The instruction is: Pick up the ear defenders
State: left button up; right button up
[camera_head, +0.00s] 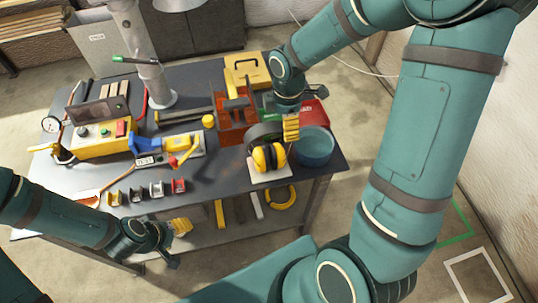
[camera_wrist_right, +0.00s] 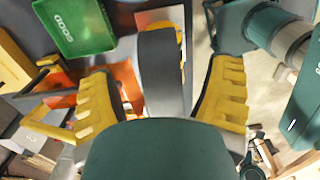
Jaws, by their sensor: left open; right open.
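The ear defenders (camera_head: 268,157), with yellow cups and a dark headband, stand on a pale pad (camera_head: 271,176) near the front right of the workbench. My right gripper (camera_head: 291,128) is beside and above them, pointing down. In the right wrist view the dark headband (camera_wrist_right: 161,82) lies between the open yellow fingers of the right gripper (camera_wrist_right: 163,98), with a gap visible on each side. A piece of a yellow cup shows past the band. My left gripper (camera_head: 181,227) hangs in front of the bench's front edge, away from the ear defenders; its fingers are partly hidden.
A blue-grey bowl (camera_head: 315,147) stands right of the ear defenders, and an orange-red holder (camera_head: 232,125) behind left. A green tray (camera_wrist_right: 77,24) marked GOOD lies close by. Several small clips stand along the front left. A grey post (camera_head: 150,75) rises at the back.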

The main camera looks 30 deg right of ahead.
notch_tip(320, 180, down, 2)
jog(key=shift+f, duration=0.15)
grip_shut()
